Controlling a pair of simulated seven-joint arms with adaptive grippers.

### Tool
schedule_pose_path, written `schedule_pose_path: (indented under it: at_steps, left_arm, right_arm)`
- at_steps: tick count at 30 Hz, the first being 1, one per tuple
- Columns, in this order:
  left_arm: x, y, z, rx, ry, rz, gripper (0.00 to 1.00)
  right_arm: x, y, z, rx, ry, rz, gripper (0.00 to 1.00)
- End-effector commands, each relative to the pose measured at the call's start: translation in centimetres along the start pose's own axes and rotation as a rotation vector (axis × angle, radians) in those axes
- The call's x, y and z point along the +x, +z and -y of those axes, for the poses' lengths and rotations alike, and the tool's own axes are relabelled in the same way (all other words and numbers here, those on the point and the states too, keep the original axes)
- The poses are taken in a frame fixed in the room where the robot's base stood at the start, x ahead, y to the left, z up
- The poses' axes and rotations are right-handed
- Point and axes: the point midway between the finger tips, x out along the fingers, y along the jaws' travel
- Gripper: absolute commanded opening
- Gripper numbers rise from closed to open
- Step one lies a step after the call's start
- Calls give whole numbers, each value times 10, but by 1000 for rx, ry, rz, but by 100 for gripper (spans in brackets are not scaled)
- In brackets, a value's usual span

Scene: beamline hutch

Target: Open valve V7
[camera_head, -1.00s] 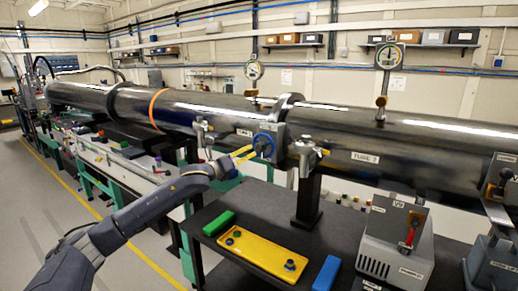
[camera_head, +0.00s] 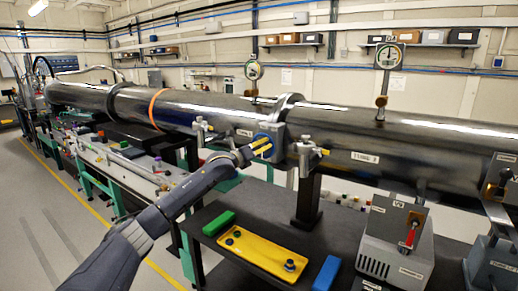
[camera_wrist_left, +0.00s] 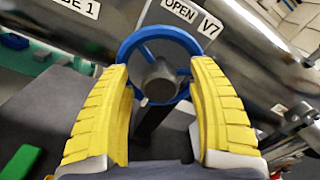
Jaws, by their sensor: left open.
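Valve V7 is a blue handwheel (camera_wrist_left: 133,43) with a grey hub (camera_wrist_left: 160,80). My left gripper (camera_wrist_left: 160,72) is open, with one yellow finger on each side of the wheel's lower part. I cannot tell whether the fingers touch the rim. In the head view the left gripper (camera_head: 263,146) is at the wheel on the pipe joint and hides part of it. My right gripper is not in view.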

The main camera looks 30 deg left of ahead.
Motion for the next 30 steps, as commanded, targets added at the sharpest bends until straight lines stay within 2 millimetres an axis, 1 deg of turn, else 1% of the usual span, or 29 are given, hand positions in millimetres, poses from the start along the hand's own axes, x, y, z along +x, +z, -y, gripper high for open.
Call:
schedule_pose_path:
  at_steps: [9, 10, 25, 26, 30]
  left_arm:
    - [1, 0, 0, 1, 0, 0, 59]
    - [1, 0, 0, 1, 0, 0, 61]
    - [1, 0, 0, 1, 0, 0, 3]
    - [1, 0, 0, 1, 0, 0, 1]
    - [1, 1, 0, 1, 0, 1, 0]
  right_arm:
    - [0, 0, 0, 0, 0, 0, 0]
    - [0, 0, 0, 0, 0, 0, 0]
    - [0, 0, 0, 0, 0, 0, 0]
    - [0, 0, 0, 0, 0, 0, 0]
    - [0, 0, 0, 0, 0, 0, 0]
